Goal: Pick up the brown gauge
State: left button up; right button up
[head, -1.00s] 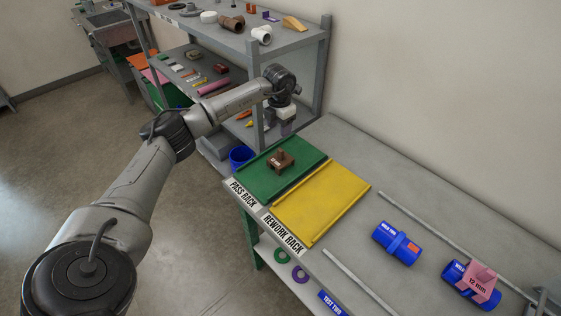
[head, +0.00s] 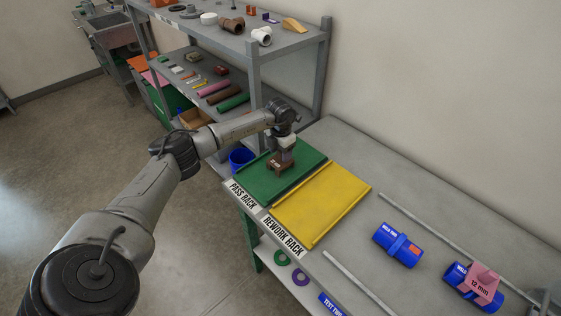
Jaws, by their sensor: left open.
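The brown gauge (head: 274,166) sits on the green pass rack (head: 261,189) on the workbench. My left arm reaches in from the left, and my left gripper (head: 284,158) points down right at the gauge, hiding its upper part and right side. The jaws are open; I cannot tell at this size whether they are around the gauge's top or just above it. My right gripper does not show.
The yellow rework rack (head: 320,208) lies beside the green one. Blue tubes (head: 397,246) lie on the bench at right, one with a pink 12 mm gauge (head: 482,286) on it. A grey shelf unit (head: 253,100) with pipe parts stands behind my left arm.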

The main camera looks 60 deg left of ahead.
pick_arm(q)
jog(key=shift+f, duration=0.5)
jog(key=shift+c, duration=0.3)
jog(key=shift+c, duration=0.7)
jog(key=c, duration=0.8)
jog(key=shift+r, duration=0.15)
